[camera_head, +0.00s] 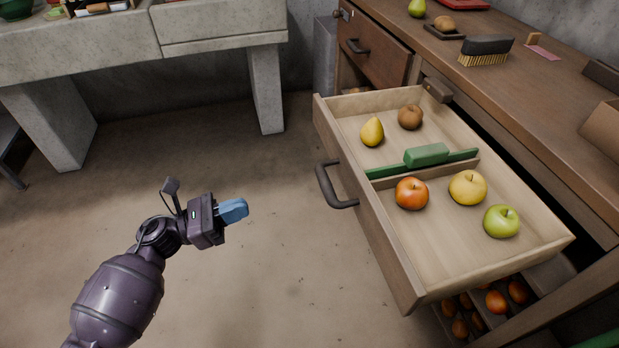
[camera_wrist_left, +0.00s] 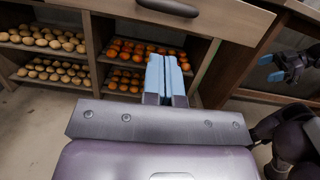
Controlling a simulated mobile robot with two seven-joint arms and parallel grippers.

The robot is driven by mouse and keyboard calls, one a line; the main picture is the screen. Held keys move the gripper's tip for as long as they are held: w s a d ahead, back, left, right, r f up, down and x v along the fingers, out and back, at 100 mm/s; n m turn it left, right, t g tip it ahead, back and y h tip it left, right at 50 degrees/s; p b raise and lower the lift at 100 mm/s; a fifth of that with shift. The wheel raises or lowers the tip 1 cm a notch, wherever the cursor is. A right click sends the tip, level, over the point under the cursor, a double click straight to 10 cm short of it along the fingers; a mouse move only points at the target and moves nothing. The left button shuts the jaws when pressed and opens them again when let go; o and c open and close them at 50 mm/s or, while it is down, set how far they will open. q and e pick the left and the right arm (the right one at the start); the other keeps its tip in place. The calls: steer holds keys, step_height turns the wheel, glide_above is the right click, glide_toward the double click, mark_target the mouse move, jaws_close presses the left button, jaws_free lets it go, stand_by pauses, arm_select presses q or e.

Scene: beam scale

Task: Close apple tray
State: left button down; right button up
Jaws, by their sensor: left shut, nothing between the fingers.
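A light wooden drawer-like tray (camera_head: 445,242) is pulled well out from under the bench. It holds a red-orange apple (camera_head: 411,194), a yellow apple (camera_head: 468,188), a green apple (camera_head: 501,221), a yellow pear (camera_head: 372,131) and a brown round fruit (camera_head: 410,117). A dark handle (camera_head: 326,186) is on its front; it also shows at the top of the left wrist view (camera_wrist_left: 168,8). My left gripper (camera_head: 235,210) is shut and empty, apart from the handle and left of it. My right gripper (camera_wrist_left: 272,68) shows at the right of the left wrist view, its blue fingers apart.
A closed wooden drawer (camera_head: 374,50) is behind. Shelves below hold orange-red fruit (camera_wrist_left: 130,65) and brown round produce (camera_wrist_left: 50,57). A brush (camera_head: 486,49) is on the bench. The floor left of the tray is clear.

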arm_select(q)
steer(key=x, duration=1.4)
steer(key=shift+d+m, duration=0.15)
steer(key=shift+m, duration=0.15)
